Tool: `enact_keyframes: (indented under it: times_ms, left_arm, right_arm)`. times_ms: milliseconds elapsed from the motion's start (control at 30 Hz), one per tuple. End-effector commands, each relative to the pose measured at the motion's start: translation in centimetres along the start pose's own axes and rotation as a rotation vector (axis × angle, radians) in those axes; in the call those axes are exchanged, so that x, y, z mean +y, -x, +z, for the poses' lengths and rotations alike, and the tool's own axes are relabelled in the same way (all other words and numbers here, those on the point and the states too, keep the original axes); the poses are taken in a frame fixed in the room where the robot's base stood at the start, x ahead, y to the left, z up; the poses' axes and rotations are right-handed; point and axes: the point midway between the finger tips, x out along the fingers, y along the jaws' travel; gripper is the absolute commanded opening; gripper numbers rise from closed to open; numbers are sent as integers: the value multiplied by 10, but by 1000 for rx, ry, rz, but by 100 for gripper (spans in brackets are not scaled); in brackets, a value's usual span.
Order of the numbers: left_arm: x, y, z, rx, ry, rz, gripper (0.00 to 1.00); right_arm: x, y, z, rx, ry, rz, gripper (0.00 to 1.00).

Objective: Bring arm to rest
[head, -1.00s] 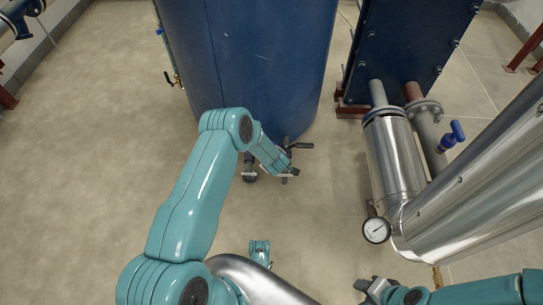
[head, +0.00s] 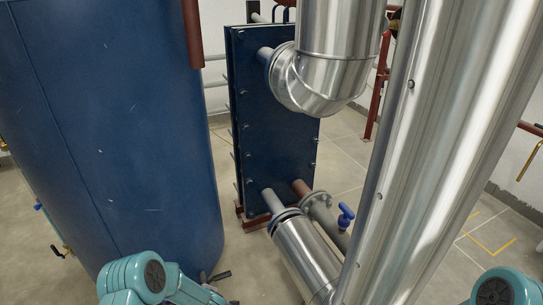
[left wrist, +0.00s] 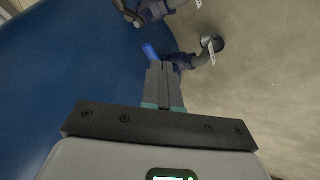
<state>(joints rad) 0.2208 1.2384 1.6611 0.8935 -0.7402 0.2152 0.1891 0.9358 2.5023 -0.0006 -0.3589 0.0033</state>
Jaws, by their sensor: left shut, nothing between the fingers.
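My left gripper (left wrist: 163,84) is shut with nothing between its fingers in the left wrist view. It is near the blue tank (left wrist: 70,65), pointing toward a valve with a blue handle (left wrist: 150,52) low on the tank side; I cannot tell whether it touches. In the head view, my bent left arm is at the bottom edge in front of the blue tank (head: 110,130), and its gripper end is mostly cut off. Only a teal piece of my right arm shows at the bottom right; its gripper is out of view.
The plate exchanger (head: 275,150) stands behind the tank. Shiny clad pipes (head: 425,150) fill the right middle, with a blue-handled valve (head: 345,215) beside them. A dark pipe fitting (left wrist: 205,50) juts near my left gripper. Bare floor (head: 350,150) lies behind the pipes.

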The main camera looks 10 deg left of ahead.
Motion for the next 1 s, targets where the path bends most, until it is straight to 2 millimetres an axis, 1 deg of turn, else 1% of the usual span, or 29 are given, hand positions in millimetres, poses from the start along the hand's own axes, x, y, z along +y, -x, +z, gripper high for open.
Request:
enact_keyframes:
  times_ms: [33, 67, 167, 267, 300, 367, 400, 467, 500, 667, 700, 733, 867, 967, 1000]
  left_arm:
    - [9, 8, -8, 6, 4, 15, 0]
    - [9, 15, -9, -2, -13, 18, 0]
    - [-6, 45, 7, -101, -162, 41, 0]
    - [-38, 88, 39, -279, -399, 72, 0]
    - [-54, 105, 51, -353, -491, 83, 0]
    - [-76, 129, 67, -452, -613, 99, 0]
    - [-90, 145, 77, -515, -685, 107, 0]
    - [-111, 166, 88, -601, -782, 120, 0]
    - [-125, 180, 95, -657, -842, 128, 0]
    - [-178, 230, 115, -875, -1069, 163, 0]
    - [-178, 242, 114, -911, -1133, 185, 0]
    - [-169, 254, 107, -903, -1124, 184, 0]
    - [-155, 281, 92, -903, -1121, 181, 0]
    - [-142, 305, 80, -903, -1122, 181, 0]
    - [-136, 316, 75, -904, -1123, 181, 0]
  right_arm:
    - [0, 0, 0, 0, 0, 0, 43]
    - [0, 0, 0, 0, 0, 0, 43]
    - [0, 0, 0, 0, 0, 0, 43]
    - [0, 0, 0, 1, 0, 0, 43]
    - [0, 0, 0, 1, 0, 0, 43]
    - [0, 0, 0, 1, 0, 0, 43]
    - [0, 0, 0, 1, 0, 0, 43]
    - [0, 0, 0, 1, -1, 0, 43]
    - [0, 0, 0, 1, -1, 0, 43]
    - [0, 0, 0, 1, -1, 0, 43]
    - [-3, 9, 0, 0, -1, 0, 43]
    - [-9, 24, 1, -2, 0, 0, 43]
    - [-21, 57, 1, -2, 3, 0, 43]
    - [-32, 85, 2, -4, 5, -1, 43]
    - [-36, 98, 3, -5, 6, -1, 43]
